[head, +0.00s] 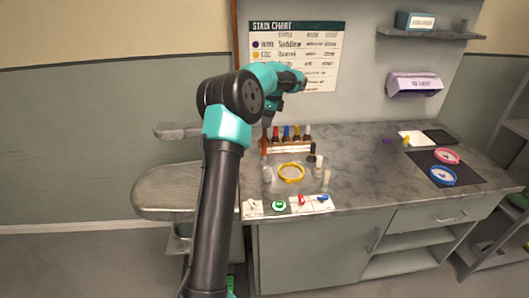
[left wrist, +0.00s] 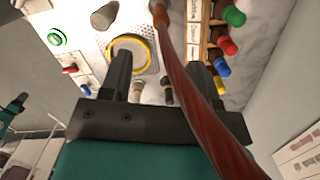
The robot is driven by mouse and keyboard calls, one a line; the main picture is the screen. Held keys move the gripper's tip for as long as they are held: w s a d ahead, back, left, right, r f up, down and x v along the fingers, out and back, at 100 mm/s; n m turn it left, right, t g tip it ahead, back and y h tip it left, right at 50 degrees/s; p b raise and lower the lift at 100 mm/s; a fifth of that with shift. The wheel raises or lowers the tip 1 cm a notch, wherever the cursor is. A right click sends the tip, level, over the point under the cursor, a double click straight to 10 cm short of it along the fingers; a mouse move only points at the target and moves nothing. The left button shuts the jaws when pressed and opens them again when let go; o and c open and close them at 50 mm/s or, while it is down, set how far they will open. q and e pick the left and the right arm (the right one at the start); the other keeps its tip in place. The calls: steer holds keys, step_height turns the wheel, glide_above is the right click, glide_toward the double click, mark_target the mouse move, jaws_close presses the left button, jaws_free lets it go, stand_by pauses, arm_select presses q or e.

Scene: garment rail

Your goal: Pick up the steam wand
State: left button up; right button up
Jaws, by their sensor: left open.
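A long reddish-brown rod or hose (left wrist: 185,75) crosses the left wrist view from the top to the lower right, passing close by the right-hand finger. It seems to belong to the steam wand; I cannot tell where the wand's handle is. In the head view a short brown piece (head: 264,146) shows below my left gripper (head: 268,116), beside the bottle rack. My left gripper is open above the counter, and its spread fingers show in the left wrist view (left wrist: 158,65). I cannot tell whether a finger touches the brown length. A teal and dark part, perhaps my right gripper (left wrist: 17,104), shows at the left edge.
A rack of colour-capped bottles (head: 290,146) stands at the back of the counter. A yellow ring (head: 291,173), small bottles (head: 326,180) and button plates (head: 299,204) lie nearer. The counter's middle right (head: 375,170) is clear.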

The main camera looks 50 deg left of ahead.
mark_target(264, 144)
arm_select(q)
steer(key=f, duration=0.5)
steer(key=a+f, duration=0.1)
steer(key=f, duration=0.1)
steer(key=shift+s+f, duration=0.2)
steer(key=shift+s, duration=0.1)
steer(key=shift+s+a+f, duration=0.1)
steer(key=shift+f, duration=1.2)
steer(key=shift+a+f, duration=0.1)
steer(key=shift+f, duration=1.2)
jaws_close()
